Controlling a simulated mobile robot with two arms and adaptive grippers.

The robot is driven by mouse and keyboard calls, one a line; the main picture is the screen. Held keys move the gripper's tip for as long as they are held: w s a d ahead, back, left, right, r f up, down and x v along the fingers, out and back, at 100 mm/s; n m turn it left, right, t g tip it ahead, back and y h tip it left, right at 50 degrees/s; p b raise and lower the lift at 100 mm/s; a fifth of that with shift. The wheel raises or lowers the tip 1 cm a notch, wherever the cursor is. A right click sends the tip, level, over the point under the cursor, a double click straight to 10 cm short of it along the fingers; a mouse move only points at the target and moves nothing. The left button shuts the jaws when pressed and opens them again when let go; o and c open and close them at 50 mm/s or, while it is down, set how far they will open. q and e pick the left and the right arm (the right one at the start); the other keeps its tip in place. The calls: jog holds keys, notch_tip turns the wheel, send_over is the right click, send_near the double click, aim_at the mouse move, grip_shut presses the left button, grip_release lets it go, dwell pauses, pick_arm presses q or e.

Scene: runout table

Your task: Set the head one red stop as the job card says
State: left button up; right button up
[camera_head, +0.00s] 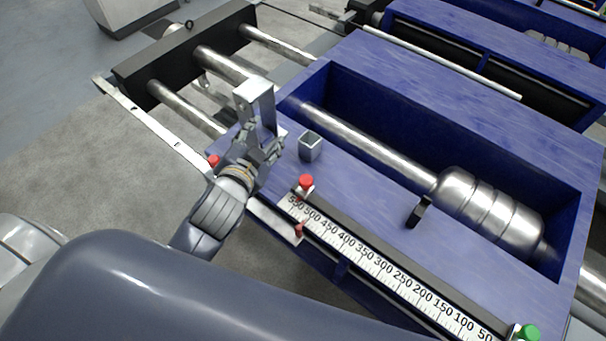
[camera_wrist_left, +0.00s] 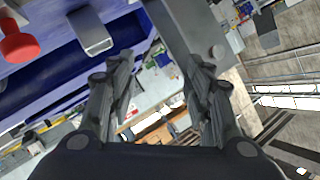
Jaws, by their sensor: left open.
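A red knob (camera_head: 306,183) stands at the 550 end of the white scale (camera_head: 375,265), on the near edge of the blue machine. It also shows at the upper left of the left wrist view (camera_wrist_left: 18,42). Another red piece (camera_head: 298,230) is below the scale edge, and one (camera_head: 213,161) is beside my left wrist. My left gripper (camera_head: 266,140) is open, above the blue top's left corner, up and left of the red knob and apart from it. A grey upright bar (camera_head: 254,93) is at its fingers; I cannot tell whether they touch. No job card is readable.
A hollow square metal holder (camera_head: 310,146) stands right of my left gripper. A black piece (camera_head: 418,211) is on the blue top, and a green knob (camera_head: 528,332) is at the scale's low end. A trough with a metal shaft (camera_head: 370,145) lies behind.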

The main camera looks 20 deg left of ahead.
pick_arm(q)
jog(key=w+d+r+m+t+h, duration=0.2)
jog(key=d+r+m+t+h, duration=0.15)
jog(key=r, duration=0.55)
jog(key=w+d+r+m+t+h, duration=0.25)
jog(key=r+m+t, duration=0.2)
jog(key=r, duration=0.35)
jog(key=s+d+r+m+g+h, duration=0.3)
jog(key=d+m+g+h, duration=0.2)
jog(key=d+m+h, duration=0.45)
jog(key=s+d+r+m+g+h, duration=0.35)
jog(key=d+m+g+h, duration=0.2)
jog(key=m, duration=0.75)
jog(key=m+g+y, duration=0.9)
jog(key=m+y, duration=0.4)
jog(key=y, duration=0.2)
send_near(305, 179)
jog(key=p+x, duration=0.2)
jog(key=x, duration=0.6)
jog(key=shift+d+f, duration=0.15)
jog(key=shift+f, duration=0.1)
pick_arm(e)
notch_tip(305, 179, up, 2)
jog(key=shift+d+r, duration=0.1)
